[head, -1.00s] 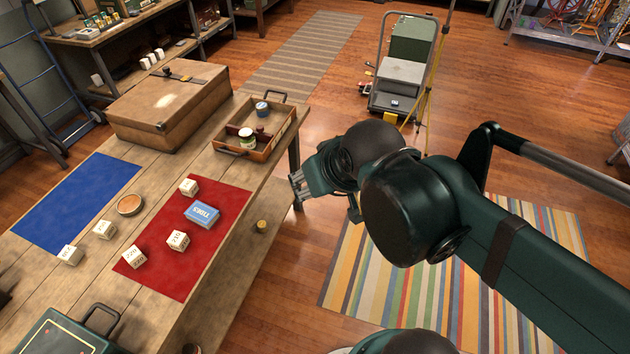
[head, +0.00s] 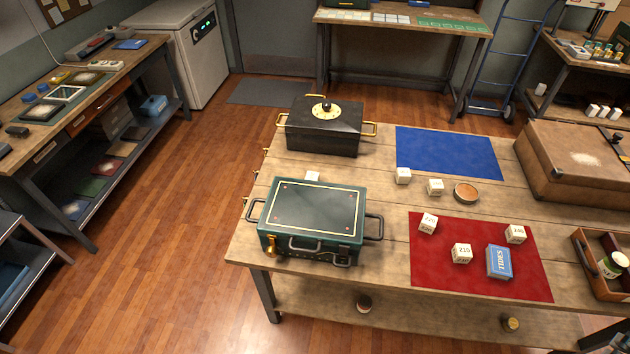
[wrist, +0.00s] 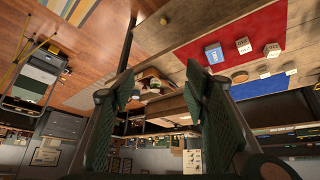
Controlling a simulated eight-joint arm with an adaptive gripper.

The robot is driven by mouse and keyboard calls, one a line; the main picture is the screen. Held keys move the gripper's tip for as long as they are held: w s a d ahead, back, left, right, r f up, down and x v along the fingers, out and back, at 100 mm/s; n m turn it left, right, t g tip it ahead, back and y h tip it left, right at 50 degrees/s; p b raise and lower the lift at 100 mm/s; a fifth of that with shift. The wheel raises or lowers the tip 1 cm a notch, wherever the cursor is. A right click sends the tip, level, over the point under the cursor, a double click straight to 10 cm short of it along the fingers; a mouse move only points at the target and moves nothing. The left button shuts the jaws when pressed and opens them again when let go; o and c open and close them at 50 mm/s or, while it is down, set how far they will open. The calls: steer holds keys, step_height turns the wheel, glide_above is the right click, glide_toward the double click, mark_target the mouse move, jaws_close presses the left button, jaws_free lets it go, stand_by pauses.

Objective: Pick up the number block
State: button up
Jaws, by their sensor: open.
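Several white number blocks stand on the wooden table in the head view. On the red mat (head: 428,280) are a block marked 220 (head: 428,223), one marked 210 (head: 462,253) and one that seems marked 240 (head: 515,234). Two more blocks, a left one (head: 403,176) and a right one (head: 435,187), stand by the blue mat (head: 450,150). Another block (head: 312,176) is partly hidden behind the green case. My gripper (wrist: 160,92) is open and empty in the wrist view, apart from the table. That view also shows blocks (wrist: 243,45) on the red mat.
A blue TIDES box (head: 499,262) sits among the blocks on the red mat. A round orange-topped tin (head: 466,193) is near the blue mat. A green case (head: 315,215), a black case (head: 323,132), a brown case (head: 580,165) and a wooden tray (head: 590,265) surround them.

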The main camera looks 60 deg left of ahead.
steer(key=w+a+r+n+g, duration=0.1)
steer(key=w+a+n, duration=0.2)
steer(key=w+a, duration=0.5)
steer(key=w+a+r+n+g+y, duration=0.1)
steer(key=w+a+n, duration=0.25)
steer(key=a, duration=0.85)
steer(key=w+a+r+n+g, duration=0.1)
steer(key=w+a+n, duration=0.35)
steer(key=a, duration=0.65)
steer(key=w+a+f+n+g, duration=0.1)
steer(key=a, duration=0.6)
steer(key=w+a+f+n, duration=0.2)
steer(key=a, duration=0.4)
steer(key=n+g+h, duration=0.1)
steer(key=n+g, duration=0.2)
steer(key=n, duration=0.8)
glide_above(314, 175)
steer(key=f, duration=2.4)
steer(key=shift+w+d+f, duration=0.2)
steer(key=shift+w+d, duration=0.1)
steer(key=shift+w, duration=0.05)
steer(key=shift+s+a+f, duration=0.25)
steer(key=shift+s+f, duration=0.05)
steer(key=shift+s, duration=0.05)
